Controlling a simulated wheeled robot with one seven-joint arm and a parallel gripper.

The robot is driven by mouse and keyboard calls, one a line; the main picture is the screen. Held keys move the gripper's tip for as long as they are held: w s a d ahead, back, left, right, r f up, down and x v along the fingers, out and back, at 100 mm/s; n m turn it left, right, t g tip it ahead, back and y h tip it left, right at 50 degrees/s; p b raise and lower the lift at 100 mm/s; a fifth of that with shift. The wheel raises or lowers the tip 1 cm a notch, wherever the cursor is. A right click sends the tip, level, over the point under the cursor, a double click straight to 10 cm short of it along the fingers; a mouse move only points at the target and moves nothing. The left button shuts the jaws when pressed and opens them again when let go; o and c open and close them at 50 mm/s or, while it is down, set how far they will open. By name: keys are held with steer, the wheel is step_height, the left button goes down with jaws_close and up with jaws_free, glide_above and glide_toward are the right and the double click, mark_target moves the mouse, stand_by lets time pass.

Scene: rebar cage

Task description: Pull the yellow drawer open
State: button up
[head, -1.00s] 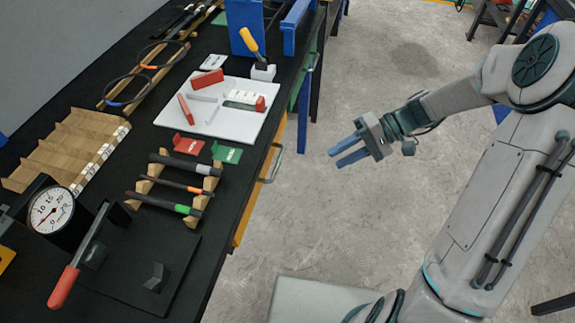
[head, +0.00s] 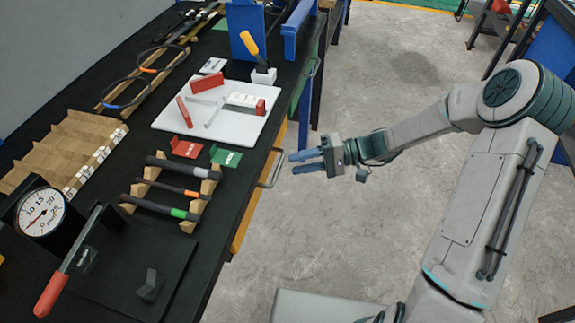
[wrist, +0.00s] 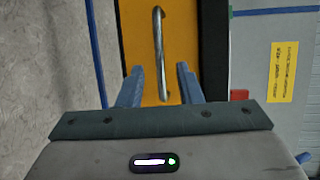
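The yellow drawer (head: 240,228) is in the side of the black workbench; only a thin strip of its front shows in the head view. Its metal bar handle (head: 273,170) sticks out from the front. In the wrist view the drawer front (wrist: 181,38) is a yellow panel, and the handle (wrist: 158,48) stands upright in the picture, beyond the fingertips and between their lines. My gripper (head: 291,163) is open and empty, a short way right of the handle in the head view and apart from it. Its blue fingers also show in the wrist view (wrist: 160,70).
The bench top (head: 225,215) holds a hammer rack, a white board (head: 225,122) with red parts, and a dial gauge (head: 42,212) with a red-handled lever. The floor (head: 330,230) right of the bench is clear.

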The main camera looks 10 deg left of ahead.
steer(key=x, duration=0.3)
steer(key=shift+s+a+f, duration=0.1)
steer(key=shift+s+a, duration=0.05)
steer(key=shift+a, duration=0.15)
jaws_close()
